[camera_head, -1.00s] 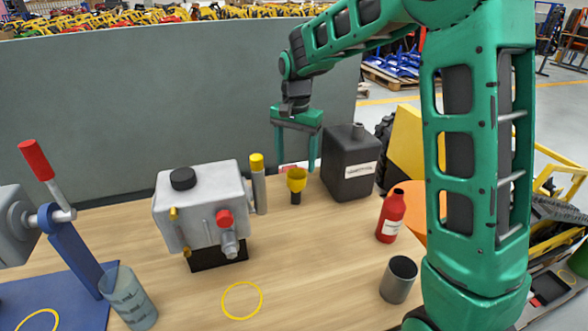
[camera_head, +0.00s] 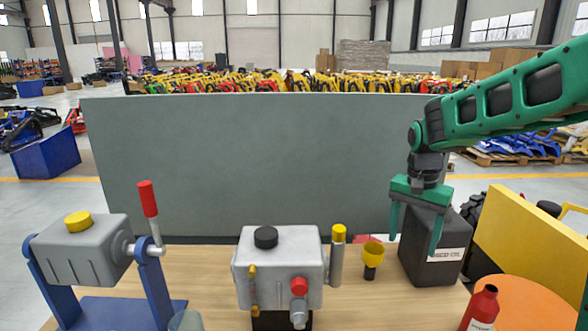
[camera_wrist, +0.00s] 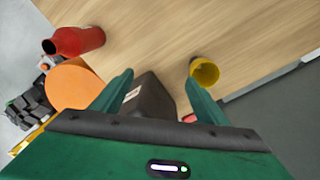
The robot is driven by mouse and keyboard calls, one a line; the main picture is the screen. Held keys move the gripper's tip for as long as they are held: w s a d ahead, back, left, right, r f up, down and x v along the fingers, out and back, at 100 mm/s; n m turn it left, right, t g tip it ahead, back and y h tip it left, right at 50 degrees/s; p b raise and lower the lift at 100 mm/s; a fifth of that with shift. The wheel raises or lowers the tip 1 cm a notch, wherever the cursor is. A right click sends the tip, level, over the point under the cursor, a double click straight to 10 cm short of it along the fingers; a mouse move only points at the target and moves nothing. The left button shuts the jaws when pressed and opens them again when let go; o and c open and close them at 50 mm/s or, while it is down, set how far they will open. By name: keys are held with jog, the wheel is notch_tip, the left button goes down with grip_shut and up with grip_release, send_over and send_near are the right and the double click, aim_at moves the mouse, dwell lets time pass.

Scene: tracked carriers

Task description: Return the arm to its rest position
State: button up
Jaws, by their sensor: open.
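My gripper (camera_head: 416,226) is open and empty, with its two green fingers pointing down in front of the black jug (camera_head: 410,262) in the head view. My green arm reaches in from the right edge. In the wrist view my gripper (camera_wrist: 160,95) shows both fingers spread apart. The black jug (camera_wrist: 152,100) appears between them, farther off, and a yellow funnel (camera_wrist: 205,71) lies beyond the right fingertip. Nothing is held.
The wooden table (camera_head: 375,305) carries a grey machine (camera_head: 280,262), the yellow funnel (camera_head: 372,252) and a red bottle (camera_head: 481,308). A grey tank on a blue stand (camera_head: 85,252) is at the left. An orange round surface (camera_head: 525,305) is at right. A grey panel (camera_head: 260,150) stands behind.

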jog(key=s+d+r+n, duration=0.1)
jog(key=s+d, duration=0.4)
jog(key=s, duration=0.3)
jog(key=s+d, duration=0.4)
jog(key=s, duration=0.5)
jog(key=s+d+f+n, duration=0.1)
jog(key=s+f, duration=0.2)
jog(key=s, duration=1)
jog(key=shift+s+d+y, duration=0.2)
jog(key=shift+s+y, duration=0.05)
jog(key=shift+y, duration=0.05)
